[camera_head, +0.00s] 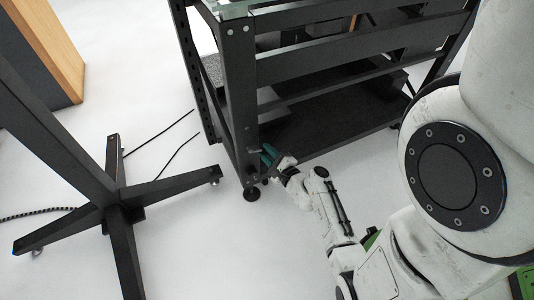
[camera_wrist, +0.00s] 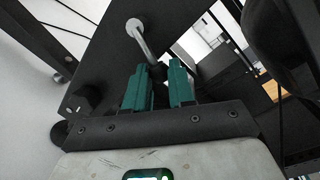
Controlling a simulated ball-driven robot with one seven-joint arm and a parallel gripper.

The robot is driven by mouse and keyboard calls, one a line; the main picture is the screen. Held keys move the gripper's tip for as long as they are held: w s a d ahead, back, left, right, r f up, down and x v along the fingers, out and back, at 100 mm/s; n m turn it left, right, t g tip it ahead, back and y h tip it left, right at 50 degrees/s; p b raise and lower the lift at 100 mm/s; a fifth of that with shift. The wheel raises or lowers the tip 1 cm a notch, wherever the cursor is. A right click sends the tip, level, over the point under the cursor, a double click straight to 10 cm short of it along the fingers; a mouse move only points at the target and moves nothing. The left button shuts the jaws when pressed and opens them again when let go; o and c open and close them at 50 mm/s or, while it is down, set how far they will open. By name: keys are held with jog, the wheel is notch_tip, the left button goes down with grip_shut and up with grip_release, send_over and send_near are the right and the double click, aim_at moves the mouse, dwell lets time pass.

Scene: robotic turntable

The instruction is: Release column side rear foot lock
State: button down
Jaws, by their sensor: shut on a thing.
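The foot lock (camera_wrist: 141,40) is a silver lever with a round end, mounted on a dark frame plate in the wrist view. Its rod slants down to a dark tip (camera_wrist: 157,71) between my teal fingertips. My gripper (camera_wrist: 162,75) is shut on that tip, with a narrow gap between the finger bodies lower down. In the head view my gripper (camera_head: 269,154) is at the lower corner of the black frame's post (camera_head: 240,100), just above the round foot (camera_head: 251,194). The lever is small there and partly covered by the fingers.
A black star-shaped stand (camera_head: 119,205) with casters stands on the white floor to the left. Thin cables (camera_head: 160,135) lie between it and the frame. The frame's dark lower shelf (camera_head: 325,125) extends right of my gripper. A wooden-edged panel (camera_head: 58,55) is at the upper left.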

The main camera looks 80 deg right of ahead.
jog(key=c, duration=1)
grip_release()
jog(key=shift+o, duration=0.2)
jog(key=p+v, duration=0.1)
jog(key=v, duration=1)
